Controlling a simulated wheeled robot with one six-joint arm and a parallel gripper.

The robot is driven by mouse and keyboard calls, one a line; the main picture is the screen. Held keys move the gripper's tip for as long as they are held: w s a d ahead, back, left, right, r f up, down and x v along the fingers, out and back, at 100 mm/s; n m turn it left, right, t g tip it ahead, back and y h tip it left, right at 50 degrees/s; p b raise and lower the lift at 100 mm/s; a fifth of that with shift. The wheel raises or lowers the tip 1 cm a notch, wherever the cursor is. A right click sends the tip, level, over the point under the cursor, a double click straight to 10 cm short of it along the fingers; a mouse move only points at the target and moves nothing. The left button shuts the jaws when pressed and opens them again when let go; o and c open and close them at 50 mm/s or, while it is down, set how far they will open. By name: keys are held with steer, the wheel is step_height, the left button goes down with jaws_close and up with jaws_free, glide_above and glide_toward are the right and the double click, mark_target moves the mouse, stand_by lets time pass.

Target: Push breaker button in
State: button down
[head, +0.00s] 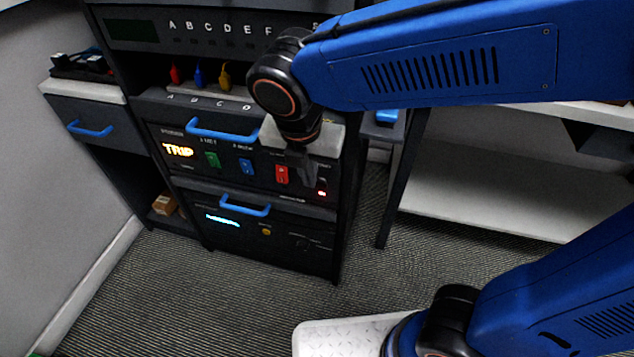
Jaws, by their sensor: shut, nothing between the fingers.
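The breaker panel (228,178) is a dark drawer-like unit in the rack, with an orange lit "TRIP" display (178,150) at its left. A small red light (321,193) glows at its right end. The breaker button itself is not clearly made out there; my gripper covers part of that end. My gripper (308,179) is shut and empty, pointing down in front of the panel's right end, between the red switch and the red light. I cannot tell whether it touches the panel.
Green (212,159), blue (246,166) and red (282,175) switches sit along the panel. A blue handle (221,132) juts out above them. The unit below has another blue handle (245,205) and a cyan display (222,220). Coloured plugs (199,77) stand above. Carpet (300,310) in front is clear.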

mark_target(318, 183)
steer(key=shift+f, duration=0.15)
steer(key=shift+w+d+f, duration=0.35)
steer(key=shift+w+f, duration=0.65)
steer(key=shift+f, duration=0.55)
steer(key=shift+w+d+f, duration=0.4)
steer(key=shift+w+f, duration=0.6)
steer(key=shift+f, duration=0.6)
steer(key=shift+w+d+f, duration=0.35)
steer(key=shift+w+f, duration=0.65)
steer(key=shift+f, duration=0.55)
steer(key=shift+w, duration=0.1)
